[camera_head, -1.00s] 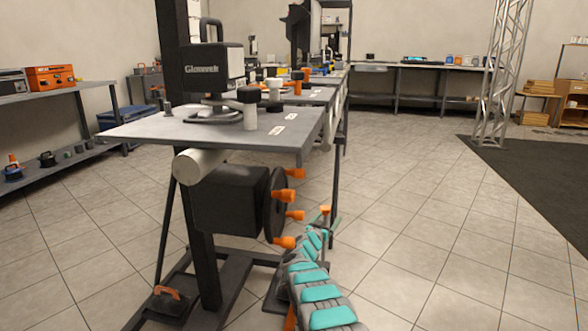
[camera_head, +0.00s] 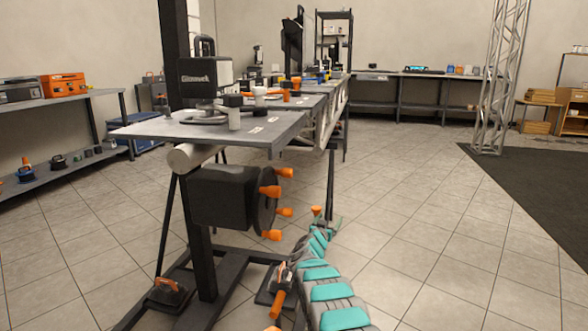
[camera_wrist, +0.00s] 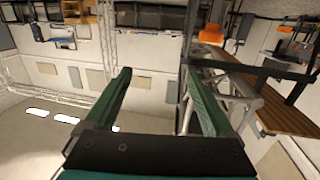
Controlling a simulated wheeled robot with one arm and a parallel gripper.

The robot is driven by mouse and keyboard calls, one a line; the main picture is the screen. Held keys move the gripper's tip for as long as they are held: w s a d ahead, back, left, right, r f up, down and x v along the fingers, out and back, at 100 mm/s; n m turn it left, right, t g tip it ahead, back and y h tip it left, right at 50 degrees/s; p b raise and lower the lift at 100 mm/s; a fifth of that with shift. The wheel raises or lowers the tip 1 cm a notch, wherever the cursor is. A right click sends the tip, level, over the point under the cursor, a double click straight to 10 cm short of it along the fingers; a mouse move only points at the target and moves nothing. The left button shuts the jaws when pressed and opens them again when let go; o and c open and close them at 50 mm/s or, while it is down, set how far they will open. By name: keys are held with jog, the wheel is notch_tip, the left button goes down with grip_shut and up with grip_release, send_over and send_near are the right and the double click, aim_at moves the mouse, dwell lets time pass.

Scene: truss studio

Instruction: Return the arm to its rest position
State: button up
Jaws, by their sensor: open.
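My arm (camera_head: 333,292), teal and grey, reaches up from the bottom of the head view, to the right of a black stand. Its far end is small there, near the table leg, and I cannot make out the fingers. In the wrist view my gripper (camera_wrist: 158,72) shows two dark green fingers spread wide apart. Nothing is between them. The wrist picture is upside down, with ceiling lights at the lower left.
A grey table (camera_head: 210,128) carries a black machine (camera_head: 203,78). A black drum with orange knobs (camera_head: 235,198) hangs below it, left of my arm. An orange-handled tool (camera_head: 279,300) lies beside my arm. Tiled floor (camera_head: 430,230) is open to the right; a truss (camera_head: 497,80) stands beyond.

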jog(key=s+a+r+n+g+y+p, duration=0.1)
jog(key=s+a+r+n+y, duration=0.1)
jog(key=s+a+r+y, duration=0.3)
jog(key=s+a+r+n+g+y+p, duration=0.1)
jog(key=a+r+n+y, duration=0.1)
jog(key=r, duration=0.5)
jog(key=s+a+r+n+g+y, duration=0.1)
jog(key=s+r+g, duration=0.1)
jog(key=s, duration=0.5)
jog(key=s+a+r+n+g+y, duration=0.1)
jog(key=s+a+r+y, duration=0.1)
jog(key=s, duration=0.4)
jog(key=s+d+g+h+p, duration=0.1)
jog(key=s+d+g, duration=0.2)
jog(key=s, duration=1.8)
jog(key=s+d+f+m+g+h+p, duration=0.1)
jog(key=s+d+g, duration=0.3)
jog(key=s, duration=1.7)
jog(key=s+d+f+g+h+p, duration=0.1)
jog(key=s+d+g, duration=0.3)
jog(key=s, duration=1.7)
jog(key=shift+s+d+g, duration=0.15)
jog(key=shift+d+g, duration=0.1)
jog(key=shift+g, duration=0.75)
jog(key=shift+f, duration=0.15)
